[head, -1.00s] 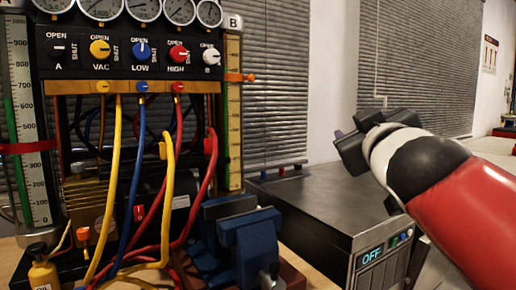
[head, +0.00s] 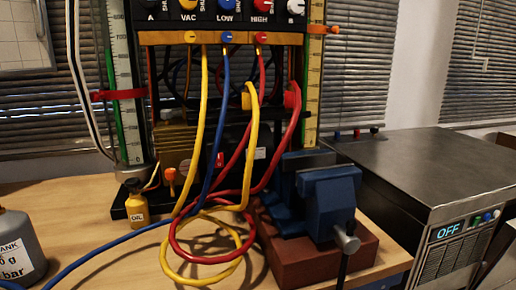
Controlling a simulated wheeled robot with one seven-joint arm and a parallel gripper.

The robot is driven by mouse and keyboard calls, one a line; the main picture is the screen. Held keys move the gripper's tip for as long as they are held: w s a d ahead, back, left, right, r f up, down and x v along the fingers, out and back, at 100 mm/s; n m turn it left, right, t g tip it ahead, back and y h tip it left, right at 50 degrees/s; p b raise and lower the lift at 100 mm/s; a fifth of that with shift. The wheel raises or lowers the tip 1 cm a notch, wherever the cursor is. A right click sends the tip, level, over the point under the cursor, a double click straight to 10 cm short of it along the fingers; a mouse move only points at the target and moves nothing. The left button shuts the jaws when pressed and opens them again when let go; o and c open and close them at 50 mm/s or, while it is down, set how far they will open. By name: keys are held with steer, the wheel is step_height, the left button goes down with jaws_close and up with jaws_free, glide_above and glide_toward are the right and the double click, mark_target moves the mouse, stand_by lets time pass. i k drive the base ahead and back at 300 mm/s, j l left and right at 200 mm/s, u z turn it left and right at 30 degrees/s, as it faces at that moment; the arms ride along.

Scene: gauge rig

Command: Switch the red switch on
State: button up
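A small red switch (head: 220,159) with a light mark on it sits on the dark pump body (head: 232,145), behind the hoses at the middle of the bench. It is too small to tell which way it is set. A blue hose and a red hose run close to it. My gripper is not in view now.
A blue vise (head: 325,195) stands right of the pump, an oil bottle (head: 137,205) left. A metal cabinet (head: 430,165) showing OFF stands at the right.

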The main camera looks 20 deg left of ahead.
mark_target(219, 163)
steer(key=u, duration=1.25)
